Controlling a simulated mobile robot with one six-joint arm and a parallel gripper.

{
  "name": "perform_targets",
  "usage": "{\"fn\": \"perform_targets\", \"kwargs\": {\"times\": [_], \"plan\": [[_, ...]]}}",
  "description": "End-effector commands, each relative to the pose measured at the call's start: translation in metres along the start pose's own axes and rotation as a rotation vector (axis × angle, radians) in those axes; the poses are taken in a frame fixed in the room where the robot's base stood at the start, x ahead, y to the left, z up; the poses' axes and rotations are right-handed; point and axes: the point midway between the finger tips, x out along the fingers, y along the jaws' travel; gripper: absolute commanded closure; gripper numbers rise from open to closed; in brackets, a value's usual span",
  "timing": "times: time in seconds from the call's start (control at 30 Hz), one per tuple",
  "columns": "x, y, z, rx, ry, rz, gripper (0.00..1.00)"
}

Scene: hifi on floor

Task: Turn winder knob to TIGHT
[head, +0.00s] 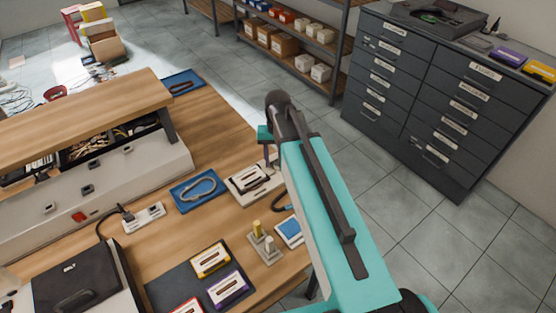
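A small pale device (247,181) with a dark slot sits near the right edge of the wooden workbench. It may be the winder, but its knob and any TIGHT mark are too small or hidden to make out. My teal arm reaches across the right of the bench and covers the device's right side. The end of my arm, with my gripper (270,156), shows only in part, just above and behind the device. Its fingers are mostly hidden, so I cannot tell their opening or whether they touch anything.
A blue tray (195,190) with a looped cable lies left of the device. A stand with yellow and white knobs (265,240) and a dark mat (180,287) with cassettes are nearer. A raised shelf (85,110) spans the bench's left. Grey drawer cabinets (440,100) stand beyond open floor.

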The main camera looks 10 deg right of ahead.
Motion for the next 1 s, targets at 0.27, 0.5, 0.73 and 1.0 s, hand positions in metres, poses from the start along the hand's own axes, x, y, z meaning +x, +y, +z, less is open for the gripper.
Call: {"fn": "perform_targets", "kwargs": {"times": [0.27,0.5,0.73,1.0], "plan": [[-0.015,0.0,-0.001,0.0,0.002,0.0,0.54],[-0.038,0.0,-0.001,0.0,0.002,-0.001,0.54],[-0.06,0.0,-0.001,0.001,0.003,-0.001,0.54],[-0.087,0.0,-0.001,0.001,0.003,-0.001,0.54]]}}
